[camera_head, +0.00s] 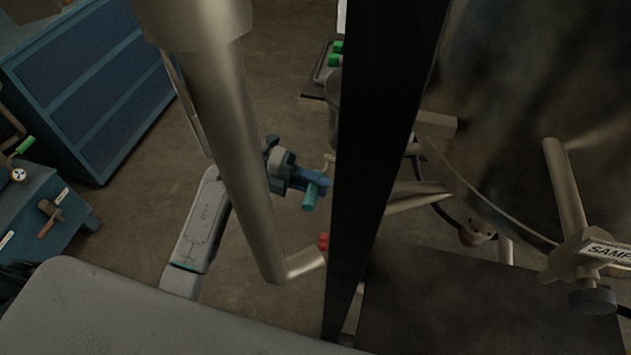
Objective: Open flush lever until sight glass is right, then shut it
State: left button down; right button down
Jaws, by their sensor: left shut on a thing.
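My left gripper (314,179) shows near the middle of the head view, just left of a dark upright post. Its blue fingers are shut on a short teal handle (311,197), which may be the flush lever's grip. The handle's other end and what it joins to are hard to make out. A small red piece (323,241) sits below it, partly hidden by the post. I cannot make out the sight glass. My right gripper is not in view.
A thick metal pipe (232,120) crosses in front of my left arm. The dark post (380,130) stands right of the gripper. A large dark vessel (535,90) and a labelled sample valve (590,262) are at the right. Blue drawers (95,85) stand back left.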

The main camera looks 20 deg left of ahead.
pick_arm(q)
jog(key=shift+r, duration=0.2)
jog(key=c, duration=1.2)
grip_release()
jog(key=shift+c, duration=0.2)
jog(key=shift+f, duration=0.1)
jog(key=shift+a, duration=0.3)
jog(key=a+r+b, duration=0.2)
jog(key=a, duration=0.8)
jog(key=shift+b, duration=0.3)
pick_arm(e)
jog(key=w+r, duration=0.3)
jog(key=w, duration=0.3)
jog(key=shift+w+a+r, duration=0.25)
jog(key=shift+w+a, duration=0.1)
pick_arm(q)
jog(key=shift+w, duration=0.1)
